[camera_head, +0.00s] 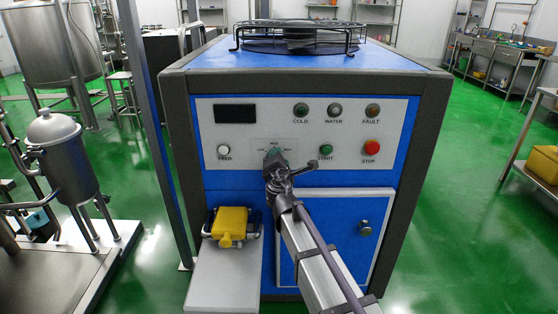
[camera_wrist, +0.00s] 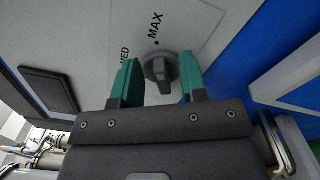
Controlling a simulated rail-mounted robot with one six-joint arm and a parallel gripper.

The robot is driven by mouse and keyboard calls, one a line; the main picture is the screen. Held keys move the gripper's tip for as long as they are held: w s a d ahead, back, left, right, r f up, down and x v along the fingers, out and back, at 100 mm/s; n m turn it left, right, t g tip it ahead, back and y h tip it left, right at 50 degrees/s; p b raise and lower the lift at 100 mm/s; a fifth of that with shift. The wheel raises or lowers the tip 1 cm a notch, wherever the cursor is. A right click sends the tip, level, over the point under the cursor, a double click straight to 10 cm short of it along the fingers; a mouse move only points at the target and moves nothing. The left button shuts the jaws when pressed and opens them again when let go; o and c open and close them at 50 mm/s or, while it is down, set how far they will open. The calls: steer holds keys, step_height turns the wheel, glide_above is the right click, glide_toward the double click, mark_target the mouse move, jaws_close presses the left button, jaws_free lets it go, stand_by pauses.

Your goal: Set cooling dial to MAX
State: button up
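The cooling dial (camera_wrist: 159,69) is a round grey knob with a raised ridge on the light grey panel. MAX and MED labels with small dots show beside it in the wrist view; I cannot tell surely which mark it points to. My gripper (camera_wrist: 159,62) is open, with one green finger on each side of the dial. I see no clear contact between fingers and knob. In the head view my gripper (camera_head: 275,157) is at the dial's place on the panel and hides the dial.
The control panel (camera_head: 225,150) is on a blue machine with dark edges. A red STOP button (camera_head: 371,147), a green START button (camera_head: 326,150) and a white button (camera_head: 223,150) are near the dial. A yellow connector (camera_head: 231,224) sits below left. A door knob (camera_head: 365,228) sticks out below right.

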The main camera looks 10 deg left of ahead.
steer(key=s+d, duration=0.1)
steer(key=s, duration=0.9)
steer(key=shift+s, duration=0.4)
steer(key=shift+d, duration=0.1)
